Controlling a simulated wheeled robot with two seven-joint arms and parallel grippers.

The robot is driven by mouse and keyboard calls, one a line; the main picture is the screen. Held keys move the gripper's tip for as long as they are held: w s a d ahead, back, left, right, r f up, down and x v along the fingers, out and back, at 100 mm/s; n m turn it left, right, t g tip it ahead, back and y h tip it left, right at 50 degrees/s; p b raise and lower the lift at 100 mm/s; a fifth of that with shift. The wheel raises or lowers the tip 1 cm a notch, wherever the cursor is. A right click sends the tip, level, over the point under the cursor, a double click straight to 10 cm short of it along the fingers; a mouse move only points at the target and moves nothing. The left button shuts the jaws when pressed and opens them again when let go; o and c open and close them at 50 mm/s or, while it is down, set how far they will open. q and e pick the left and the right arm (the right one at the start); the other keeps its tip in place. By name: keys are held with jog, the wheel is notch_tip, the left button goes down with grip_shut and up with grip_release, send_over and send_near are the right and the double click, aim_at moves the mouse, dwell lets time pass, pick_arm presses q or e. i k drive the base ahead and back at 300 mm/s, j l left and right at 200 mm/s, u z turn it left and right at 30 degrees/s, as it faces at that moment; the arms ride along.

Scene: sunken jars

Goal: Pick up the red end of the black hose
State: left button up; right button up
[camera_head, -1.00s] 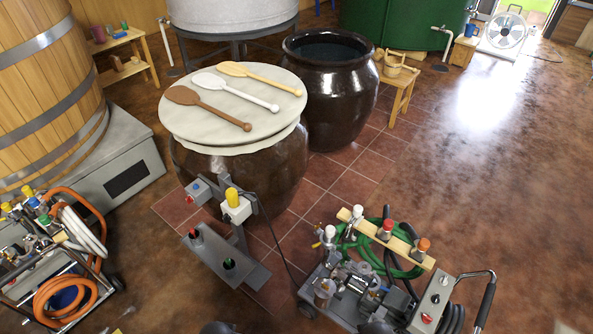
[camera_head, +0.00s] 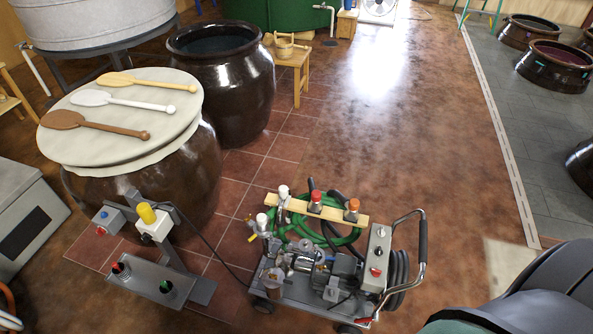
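A pump cart (camera_head: 315,285) stands on the floor at the lower middle. A wooden bar (camera_head: 333,215) on it holds several capped hose ends. The red end (camera_head: 315,197) sits upright in the middle of the bar, between a white end (camera_head: 283,191) and an orange end (camera_head: 352,206). A black hose (camera_head: 329,232) loops behind and below the bar, beside a green hose (camera_head: 345,239). Which end joins which hose is hard to tell. Neither of my grippers shows in this view.
A grey stand with buttons (camera_head: 150,280) is left of the cart. The jar with a lid (camera_head: 140,170) and the dark open jar (camera_head: 225,85) stand behind. Open floor (camera_head: 400,130) lies behind and right of the cart, up to sunken jars (camera_head: 555,65) at right.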

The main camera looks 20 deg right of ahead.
aim_at(315, 205)
jog(key=i+j+z, duration=0.1)
jog(key=z, duration=1.05)
